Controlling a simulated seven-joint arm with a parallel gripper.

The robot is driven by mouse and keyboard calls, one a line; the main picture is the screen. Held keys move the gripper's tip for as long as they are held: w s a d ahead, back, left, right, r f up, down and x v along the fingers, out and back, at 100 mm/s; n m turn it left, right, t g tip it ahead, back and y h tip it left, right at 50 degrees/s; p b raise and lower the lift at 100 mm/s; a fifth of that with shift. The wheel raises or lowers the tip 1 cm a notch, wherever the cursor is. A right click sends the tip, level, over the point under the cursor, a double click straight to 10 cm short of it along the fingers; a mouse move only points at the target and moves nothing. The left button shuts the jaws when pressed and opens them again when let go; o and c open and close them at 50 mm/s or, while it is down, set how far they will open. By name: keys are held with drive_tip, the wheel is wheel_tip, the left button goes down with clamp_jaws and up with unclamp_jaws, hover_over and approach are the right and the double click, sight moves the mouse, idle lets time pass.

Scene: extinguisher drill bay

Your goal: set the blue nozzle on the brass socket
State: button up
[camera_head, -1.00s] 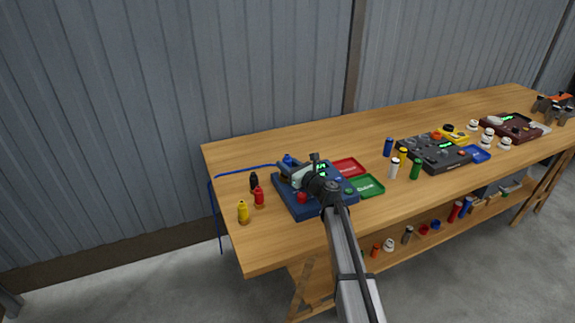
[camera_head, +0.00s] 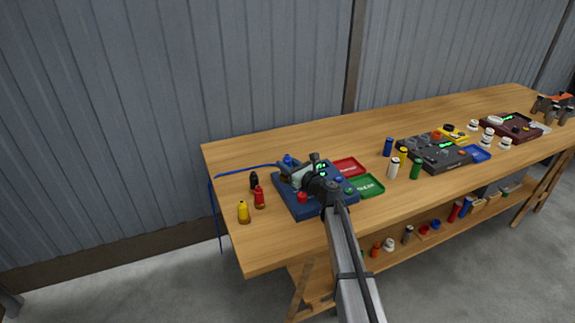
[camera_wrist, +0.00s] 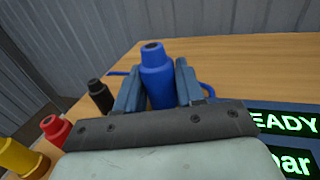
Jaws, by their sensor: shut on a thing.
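The blue nozzle (camera_wrist: 157,75) stands between the two fingers of my gripper (camera_wrist: 160,92) in the wrist view, its narrow open end up. My gripper is shut on it. In the head view the nozzle (camera_head: 288,160) is a small blue tip over the back left of the dark blue panel (camera_head: 307,210). The brass socket cannot be made out clearly; my gripper and the nozzle cover that area. I cannot tell whether the nozzle's lower end touches anything.
Black (camera_head: 254,181), red (camera_head: 259,197) and yellow (camera_head: 243,212) nozzles stand left of the panel. A blue hose (camera_head: 243,168) lies behind them. Red (camera_head: 349,167) and green (camera_head: 366,187) trays sit to the right. A grey panel (camera_head: 434,153) stands farther right. The table's back is clear.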

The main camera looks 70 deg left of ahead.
drive_tip(key=shift+f, duration=0.6)
drive_tip(key=o, duration=0.9)
drive_tip(key=shift+c, duration=0.2)
drive_tip(key=shift+d, duration=0.1)
hover_over(308, 194)
drive_tip(key=shift+d, duration=0.1)
idle(0.8)
idle(0.4)
